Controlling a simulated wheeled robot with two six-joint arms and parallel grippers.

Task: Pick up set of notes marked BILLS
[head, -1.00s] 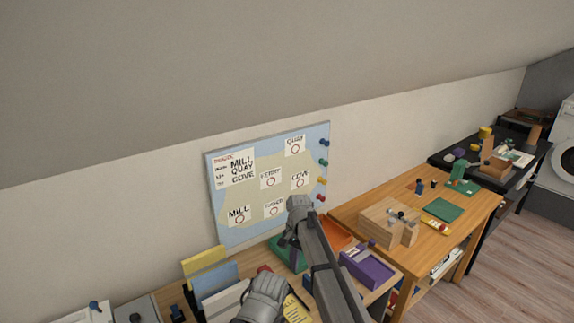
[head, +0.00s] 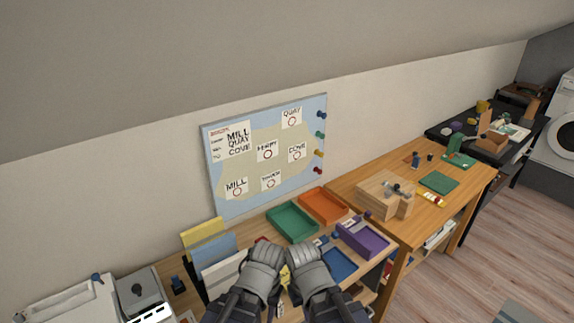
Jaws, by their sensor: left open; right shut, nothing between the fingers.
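I cannot make out any notes marked BILLS. A small part of a yellow paper (head: 285,277) shows between my two grippers on the near table, and any writing on it is hidden or too small to read. My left gripper (head: 265,256) is open, seen from behind above the table, with its fingers mostly hidden. My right gripper (head: 302,256) is close beside it, shut and empty. Both cover much of the tabletop in front of me.
Green (head: 291,236), orange (head: 323,206), blue (head: 338,263) and purple (head: 362,241) trays stand behind and right of my grippers. Yellow, blue and white upright folders (head: 216,262) stand to the left. A map board (head: 266,152) leans at the wall. A wooden table (head: 411,217) is farther right.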

